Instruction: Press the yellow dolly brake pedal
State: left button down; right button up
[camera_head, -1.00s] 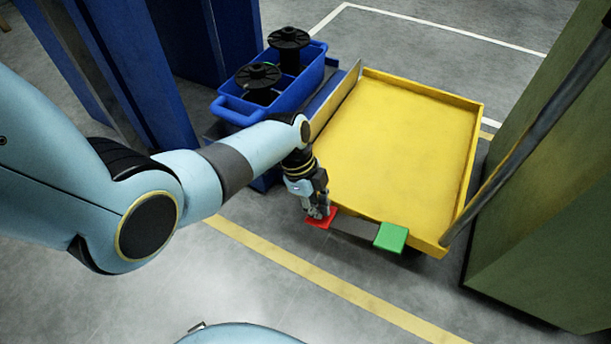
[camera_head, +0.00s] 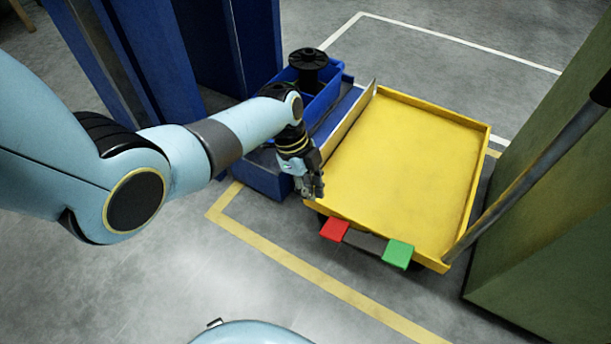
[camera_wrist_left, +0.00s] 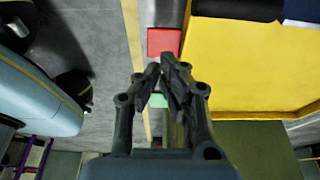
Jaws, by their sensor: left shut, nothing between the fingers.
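The yellow dolly (camera_head: 400,165) stands right of centre in the head view. A red pedal (camera_head: 334,229) and a green pedal (camera_head: 397,253) stick out from its near edge, with a dark grey strip between them. My left gripper (camera_head: 314,194) is shut and empty. It is above and to the left of the red pedal, apart from it, near the dolly's near-left corner. In the left wrist view the red pedal (camera_wrist_left: 164,41) shows just beyond the fingertips (camera_wrist_left: 167,72). The green pedal (camera_wrist_left: 158,100) is partly hidden behind the fingers. My right gripper is not in view.
A blue tote (camera_head: 324,100) with a black spool (camera_head: 308,62) stands left of the dolly, beside a blue rack (camera_head: 235,45). A green block (camera_head: 550,220) and a sloping dark bar (camera_head: 530,175) stand at right. The floor before the pedals is clear, with a yellow line.

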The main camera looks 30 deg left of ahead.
pick_arm(q)
jog(key=shift+a+r, duration=0.6)
jog(key=shift+r, duration=0.1)
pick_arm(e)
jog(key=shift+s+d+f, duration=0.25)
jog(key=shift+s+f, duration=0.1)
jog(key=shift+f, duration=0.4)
